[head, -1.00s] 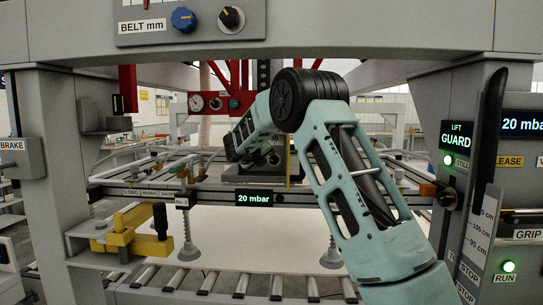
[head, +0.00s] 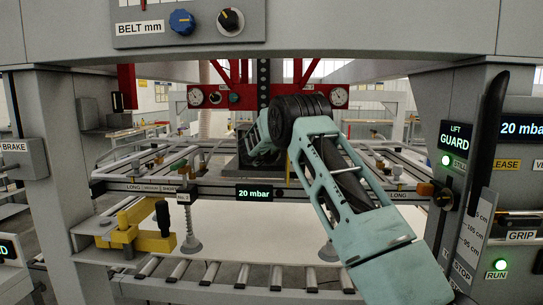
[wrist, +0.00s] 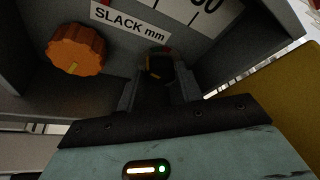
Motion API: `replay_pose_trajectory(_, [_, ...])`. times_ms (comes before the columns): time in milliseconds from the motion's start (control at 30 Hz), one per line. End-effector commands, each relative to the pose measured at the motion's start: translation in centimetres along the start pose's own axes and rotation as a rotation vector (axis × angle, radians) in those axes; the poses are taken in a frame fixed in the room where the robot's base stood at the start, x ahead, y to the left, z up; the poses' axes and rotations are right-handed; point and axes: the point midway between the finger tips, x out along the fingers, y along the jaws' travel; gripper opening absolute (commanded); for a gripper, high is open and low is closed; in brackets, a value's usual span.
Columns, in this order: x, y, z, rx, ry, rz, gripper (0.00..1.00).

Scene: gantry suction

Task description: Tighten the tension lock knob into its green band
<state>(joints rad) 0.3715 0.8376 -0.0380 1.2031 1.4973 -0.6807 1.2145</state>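In the wrist view a dark knob with a dull yellow mark (wrist: 158,66) sits in shadow on a grey panel, under the SLACK mm label (wrist: 130,22). A small red mark shows just above it. I cannot make out a green band, nor whether this is the tension lock knob. My gripper (wrist: 160,82) points at the dark knob, its two dark fingers apart on either side of the knob's line. Contact is too dark to tell. In the head view my arm hides the gripper and this panel.
An orange knob (wrist: 76,50) with a yellow pointer is left of my fingers. A yellow surface (wrist: 285,85) is close on the right. In the head view, the BELT mm panel (head: 188,20) is overhead, a yellow clamp (head: 125,235) at left, and the GUARD post (head: 455,145) at right.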

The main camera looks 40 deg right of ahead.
Motion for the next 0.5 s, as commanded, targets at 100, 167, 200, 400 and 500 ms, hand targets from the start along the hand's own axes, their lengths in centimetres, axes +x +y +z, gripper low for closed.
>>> replay_pose_trajectory(100, [-0.02,0.0,0.01,0.0,0.0,0.0,0.12])
replay_pose_trajectory(167, [-0.02,0.01,0.0,0.0,0.0,0.0,0.13])
replay_pose_trajectory(200, [0.0,0.02,-0.04,0.004,0.0,0.001,0.13])
replay_pose_trajectory(400, [0.2,0.06,-0.43,0.099,0.0,0.037,0.13])
replay_pose_trajectory(500, [0.17,-0.02,-0.4,0.16,0.001,0.063,0.13])
